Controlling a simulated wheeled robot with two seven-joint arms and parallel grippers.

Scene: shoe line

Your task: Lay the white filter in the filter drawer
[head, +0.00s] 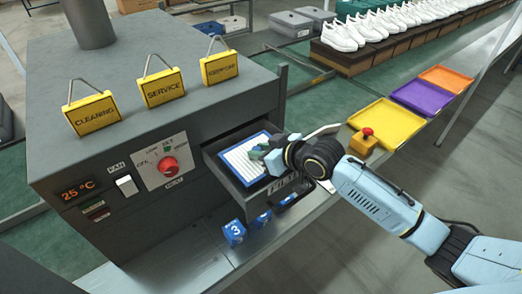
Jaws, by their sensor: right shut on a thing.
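The white filter (240,162), ridged with a blue frame, is at the open filter drawer (262,200) of the grey machine. It lies within the drawer's outline, slightly turned; I cannot tell whether it touches the drawer floor. My right gripper (259,153) is shut on the filter's right side, and its wrist hides the drawer's right part. The drawer is pulled out from the machine's front, with lettering on its face partly covered by my arm. My left gripper is not in view.
The grey machine (120,130) carries three yellow signs, a red dial (168,164) and a switch. Blue numbered blocks (234,232) sit on the metal ledge below. A yellow box with a red button (365,140) and yellow, purple and orange trays (388,122) lie right. White shoes (345,37) stand behind.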

